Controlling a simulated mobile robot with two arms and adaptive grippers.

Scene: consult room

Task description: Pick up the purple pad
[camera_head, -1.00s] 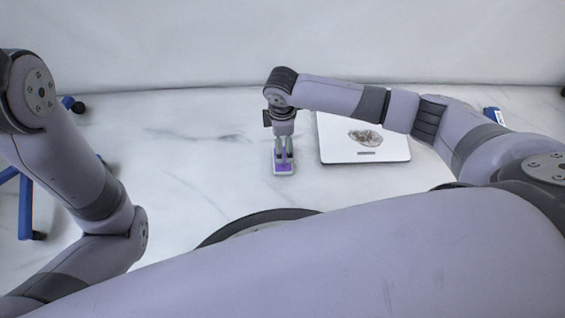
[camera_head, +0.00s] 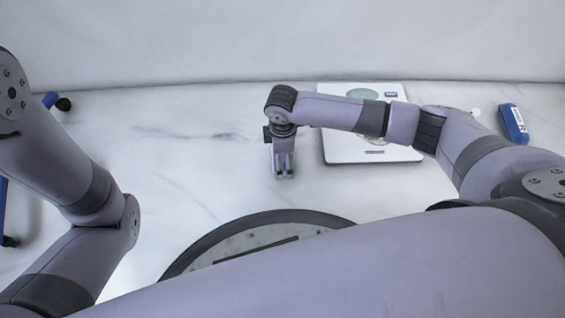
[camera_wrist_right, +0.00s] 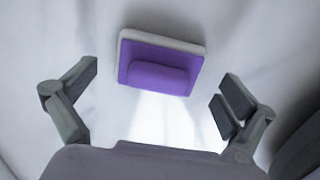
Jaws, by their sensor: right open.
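The purple pad (camera_wrist_right: 157,70) shows in the right wrist view as a purple block with a raised rounded grip and a pale grey edge on the far side. It lies on the white marbled surface, ahead of and between the spread fingers of my right gripper (camera_wrist_right: 160,88), and I see no finger touching it. In the head view my right gripper (camera_head: 283,172) points down left of the white board, and its fingers hide most or all of the pad. My left arm shows at the left, but its gripper is out of view.
A flat white board (camera_head: 345,150) lies right of my right gripper, partly behind my forearm. A blue item (camera_head: 513,123) with a white label lies at the far right. Blue parts with black wheels (camera_head: 62,103) stand at the left edge. The marbled surface left of the gripper is clear.

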